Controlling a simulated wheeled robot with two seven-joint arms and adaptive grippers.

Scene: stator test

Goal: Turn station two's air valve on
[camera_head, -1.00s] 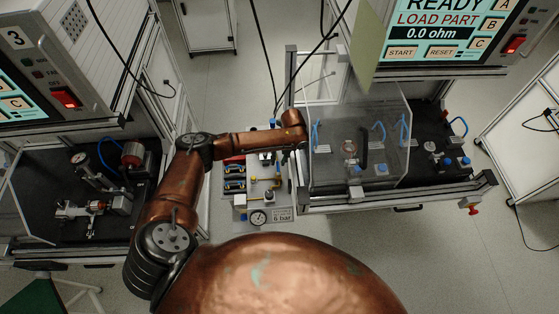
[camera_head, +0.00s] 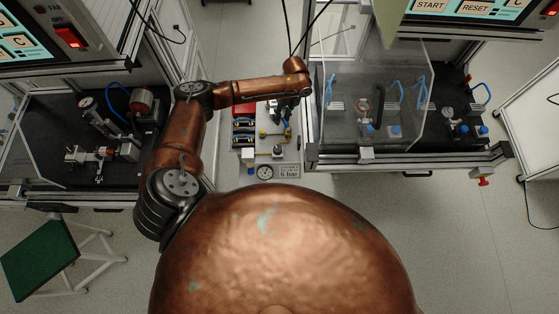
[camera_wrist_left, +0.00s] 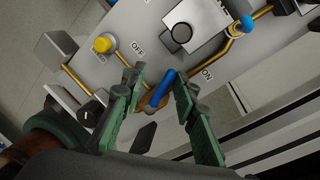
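The air panel (camera_head: 287,153) stands between the two benches in the head view, with a round gauge (camera_head: 265,172) at its front edge. In the left wrist view the grey panel (camera_wrist_left: 115,20) carries the valve's blue lever (camera_wrist_left: 161,88), slanted between the OFF label (camera_wrist_left: 138,48) and the ON label (camera_wrist_left: 207,76). My left gripper (camera_wrist_left: 159,80) is open, its green fingers on either side of the lever. The lever lies closer to the right finger; I cannot tell if they touch. In the head view my left gripper (camera_head: 277,110) is small above the panel. My right gripper is not in view.
A yellow knob (camera_wrist_left: 102,44), brass pipes and a blue knob (camera_wrist_left: 248,23) sit close by on the panel. A bench with a clear guard (camera_head: 410,115) stands right of the panel, another dark bench (camera_head: 50,160) at left. Black cables hang behind my arm.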

